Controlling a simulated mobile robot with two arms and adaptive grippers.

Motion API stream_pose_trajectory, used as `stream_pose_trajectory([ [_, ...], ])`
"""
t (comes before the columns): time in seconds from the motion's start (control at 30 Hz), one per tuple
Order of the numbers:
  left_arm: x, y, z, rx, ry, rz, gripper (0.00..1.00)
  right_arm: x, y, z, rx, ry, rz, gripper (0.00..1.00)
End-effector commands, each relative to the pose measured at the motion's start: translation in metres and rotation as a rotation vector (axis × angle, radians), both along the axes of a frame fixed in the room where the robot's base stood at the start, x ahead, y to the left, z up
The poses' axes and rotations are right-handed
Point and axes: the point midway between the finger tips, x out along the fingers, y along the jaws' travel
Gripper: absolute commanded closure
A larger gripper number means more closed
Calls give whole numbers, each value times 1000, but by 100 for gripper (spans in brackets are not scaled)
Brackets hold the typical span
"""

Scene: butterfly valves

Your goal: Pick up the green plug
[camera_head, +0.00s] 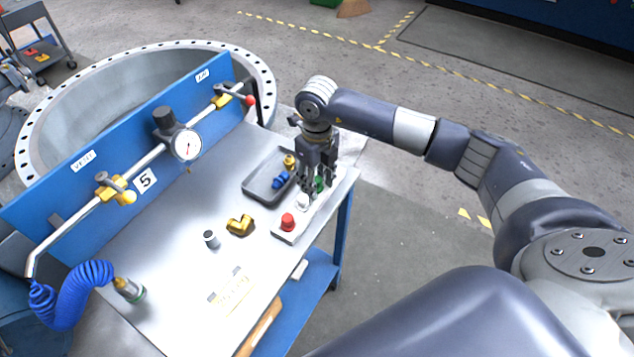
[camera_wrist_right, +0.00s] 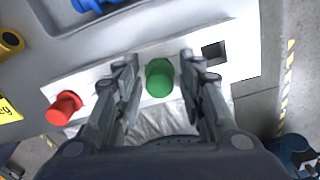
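The green plug (camera_wrist_right: 159,77) stands on a pale strip (camera_wrist_right: 240,60) at the edge of the workbench. My right gripper (camera_wrist_right: 158,62) is open above the strip, with one finger on each side of the green plug and a visible gap on both sides. In the head view the right gripper (camera_head: 317,188) points down over the strip, and the green plug (camera_head: 319,184) shows partly between its fingers. My left gripper is in neither view.
A red plug (camera_head: 288,222) and a white piece (camera_head: 302,201) sit on the same strip. A dark grey tray (camera_head: 262,190) holds blue and brass fittings behind it. A brass elbow (camera_head: 240,225) lies on the bench. A blue panel (camera_head: 120,140) carries a pipe and gauge.

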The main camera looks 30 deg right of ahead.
Motion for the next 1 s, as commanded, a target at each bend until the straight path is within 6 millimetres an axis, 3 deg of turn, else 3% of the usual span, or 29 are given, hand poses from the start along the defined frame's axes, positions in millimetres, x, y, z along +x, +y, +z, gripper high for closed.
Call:
stream_pose_trajectory([
  [0.07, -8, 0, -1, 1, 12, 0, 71, 0, 0, 0, 0, 0, 0, 66],
  [0.17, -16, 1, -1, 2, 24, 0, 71, 0, 0, 0, 0, 0, 0, 86],
  [0.33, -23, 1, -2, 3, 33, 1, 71, 0, 0, 0, 0, 0, 0, 86],
  [0.67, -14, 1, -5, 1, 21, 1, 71, 1, 0, 5, 0, -3, -1, 87],
  [0.9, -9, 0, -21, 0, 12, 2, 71, 1, 0, 35, 0, -6, 1, 87],
  [1.0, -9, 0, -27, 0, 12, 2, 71, -2, 25, 35, 2, -1, 6, 87],
])
